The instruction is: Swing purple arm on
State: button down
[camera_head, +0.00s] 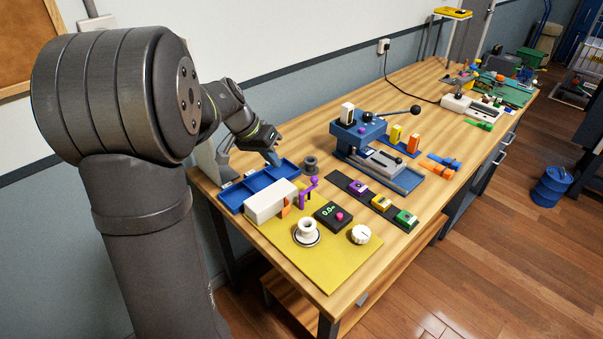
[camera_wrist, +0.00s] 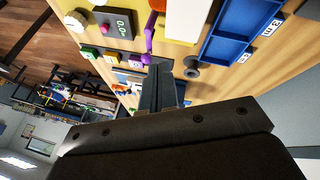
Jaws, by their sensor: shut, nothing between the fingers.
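The purple arm (camera_head: 308,187) stands at the right end of a white box-shaped housing (camera_head: 270,201) on a yellow board (camera_head: 335,272). It has a round purple knob at its top. In the wrist view the purple arm (camera_wrist: 149,42) shows just beyond my fingertips. My gripper (camera_head: 273,158) hangs over the blue tray, behind the white housing and apart from the purple arm. In the wrist view my gripper (camera_wrist: 158,72) has its fingers together with nothing between them.
A blue divided tray (camera_head: 233,196) and a grey spool (camera_head: 310,164) stand behind. A blue lever press (camera_head: 358,135) stands to the right.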

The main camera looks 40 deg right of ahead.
jog(key=shift+w+d+r+n+h, duration=0.1)
jog(key=shift+w+r+n+h, duration=0.2)
jog(key=shift+w+n+h, duration=0.25)
jog(key=shift+w+d+r+n+h, duration=0.1)
jog(key=shift+w+r+n+h, duration=0.3)
jog(key=shift+w, duration=0.3)
jog(key=shift+f, duration=0.1)
send_near(308, 192)
jog(key=w+d, duration=0.1)
jog(key=w+d+f, duration=0.1)
jog(key=w, duration=0.1)
jog(key=w+d, duration=0.1)
jog(key=shift+w+d+f, duration=0.15)
jog(key=shift+w+f, duration=0.1)
jog(key=shift+f, duration=0.15)
jog(key=s+d, duration=0.1)
jog(key=s+d+f, duration=0.1)
jog(key=s, duration=0.1)
jog(key=shift+s+d+f, duration=0.15)
jog(key=shift+d, duration=0.15)
